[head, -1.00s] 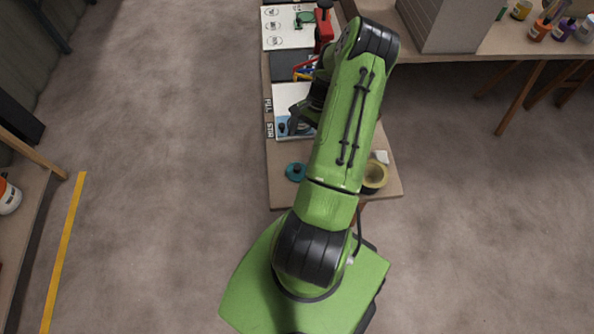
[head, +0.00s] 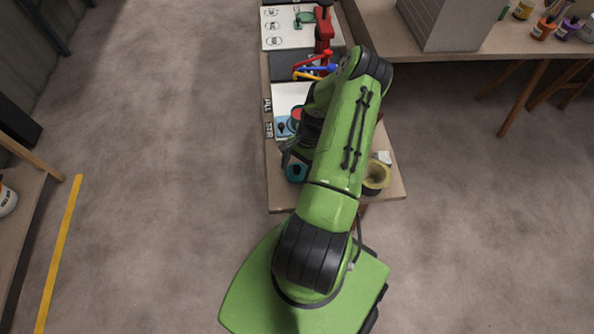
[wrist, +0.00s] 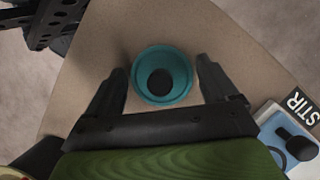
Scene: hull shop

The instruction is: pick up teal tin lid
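The teal tin lid (wrist: 182,74) lies on the bare wooden bench top, a round disc with a raised rim and a black knob at its middle. In the head view the lid (head: 293,174) shows near the bench's near left corner, partly covered by my gripper. My gripper (wrist: 161,77) is open, its two black fingers on the left and right of the lid in the wrist view. Clear gaps show between fingers and lid, and nothing is held. I cannot tell the height of the fingertips above the bench.
A blue-and-white panel marked STIR (wrist: 285,125) lies close to the lid. Red and blue clamps (head: 318,66) lie farther back. The bench (head: 280,197) is bare around the lid.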

